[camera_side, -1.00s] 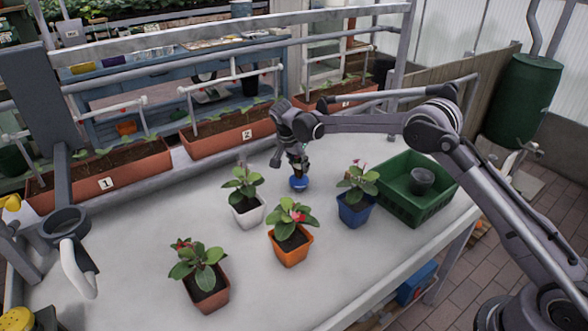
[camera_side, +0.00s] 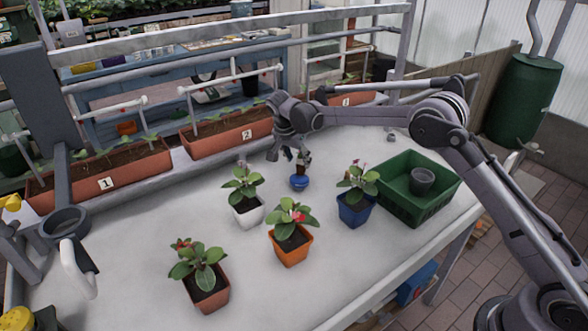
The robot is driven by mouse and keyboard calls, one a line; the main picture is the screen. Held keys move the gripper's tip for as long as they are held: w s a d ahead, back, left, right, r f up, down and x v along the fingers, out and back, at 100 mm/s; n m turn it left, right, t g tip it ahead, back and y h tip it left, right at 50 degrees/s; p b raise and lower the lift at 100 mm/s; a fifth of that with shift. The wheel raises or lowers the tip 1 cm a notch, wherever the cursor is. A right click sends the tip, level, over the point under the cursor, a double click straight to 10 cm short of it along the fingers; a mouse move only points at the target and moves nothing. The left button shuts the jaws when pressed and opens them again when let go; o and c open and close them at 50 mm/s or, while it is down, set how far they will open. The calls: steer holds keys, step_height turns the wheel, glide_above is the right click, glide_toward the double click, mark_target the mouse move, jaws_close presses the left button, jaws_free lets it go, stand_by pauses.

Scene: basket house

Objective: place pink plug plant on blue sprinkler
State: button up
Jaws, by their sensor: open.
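A small round blue sprinkler (camera_side: 299,183) stands on the white table top behind the potted plants. A small plug plant (camera_side: 301,168) with a dark brown plug sits on top of it, roughly upright. Its foliage is small and partly lost against my fingers, so I cannot make out its pink colour. My gripper (camera_side: 284,154) is open and empty, just left of and above the plug plant. I cannot tell whether a finger still touches the leaves.
Plants in white (camera_side: 249,212), orange (camera_side: 291,249), blue (camera_side: 355,209) and terracotta (camera_side: 208,296) pots stand in front of the sprinkler. A green crate (camera_side: 416,208) holding a grey pot (camera_side: 421,181) stands at right. Numbered planter troughs (camera_side: 100,181) line the back edge.

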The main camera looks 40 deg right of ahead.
steer(key=s+a+r+n+t+y, duration=0.1)
steer(key=s+r+n, duration=0.1)
steer(key=s+r, duration=0.45)
steer(key=s+r+n, duration=0.2)
steer(key=s+r, duration=0.1)
steer(key=r, duration=0.7)
steer(key=s+d+n+t+y, duration=0.1)
steer(key=s+n+t+y, duration=0.35)
steer(key=s, duration=1.45)
steer(key=s+f+n+h, duration=0.1)
steer(key=s+f+n, duration=0.3)
steer(key=s, duration=0.4)
steer(key=shift+f+n, duration=0.35)
steer(key=shift+n, duration=0.2)
steer(key=shift+w, duration=0.1)
steer(key=shift+o, duration=0.6)
steer(key=shift+r, duration=0.1)
